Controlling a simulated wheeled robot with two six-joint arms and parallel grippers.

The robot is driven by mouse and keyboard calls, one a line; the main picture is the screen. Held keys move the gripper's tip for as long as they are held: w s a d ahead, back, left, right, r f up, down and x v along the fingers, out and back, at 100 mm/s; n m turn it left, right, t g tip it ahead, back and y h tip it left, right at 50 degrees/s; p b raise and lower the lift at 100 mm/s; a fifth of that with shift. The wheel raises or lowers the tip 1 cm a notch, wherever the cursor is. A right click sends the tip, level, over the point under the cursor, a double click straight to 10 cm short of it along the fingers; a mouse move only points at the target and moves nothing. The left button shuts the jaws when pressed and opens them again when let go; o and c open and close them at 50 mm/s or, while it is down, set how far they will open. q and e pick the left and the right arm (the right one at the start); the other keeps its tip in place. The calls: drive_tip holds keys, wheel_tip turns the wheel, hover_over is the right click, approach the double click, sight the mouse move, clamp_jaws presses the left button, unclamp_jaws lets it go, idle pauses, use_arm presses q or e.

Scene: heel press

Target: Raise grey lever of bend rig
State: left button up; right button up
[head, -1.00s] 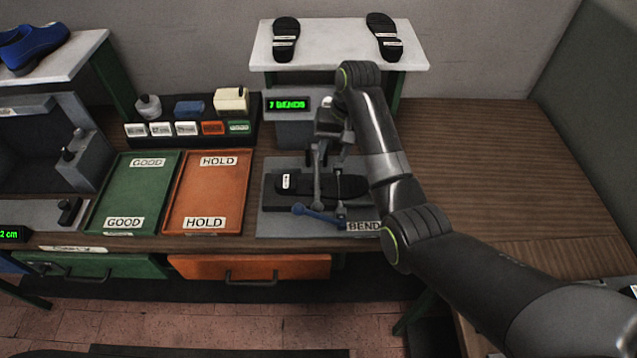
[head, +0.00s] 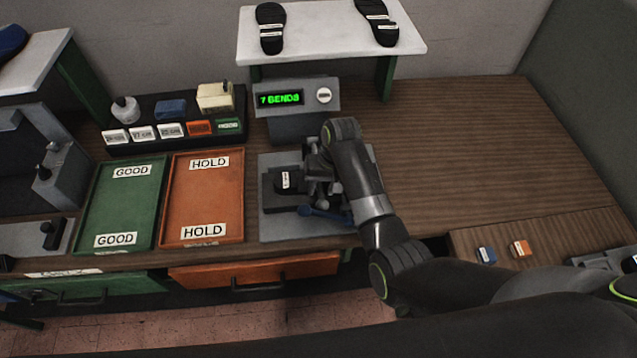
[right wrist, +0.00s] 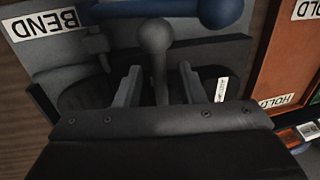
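The bend rig (head: 268,228) stands on the bench with a black sole (head: 283,186) lying in it. My right gripper (head: 318,172) is over the rig and hides much of it in the head view. In the right wrist view the grey lever (right wrist: 155,38), with a round knob, stands between the two fingers of my right gripper (right wrist: 160,84). The fingers are open, with a gap on each side of the lever. The blue lever (right wrist: 205,10) lies just beyond the grey knob; it also shows in the head view (head: 328,214). My left gripper is out of view.
A display (head: 280,99) reads 7 BENDS behind the rig. An orange HOLD tray (head: 203,205) and green GOOD tray (head: 126,200) lie to the left. A white shelf (head: 330,38) with two soles is behind. The bench (head: 480,150) to the right is mostly clear.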

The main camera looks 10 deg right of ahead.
drive_tip(key=shift+s+d+r, duration=0.1)
drive_tip(key=shift+s, duration=0.05)
drive_tip(key=shift+c, duration=0.4)
clamp_jaws()
drive_tip(key=shift+r, duration=0.15)
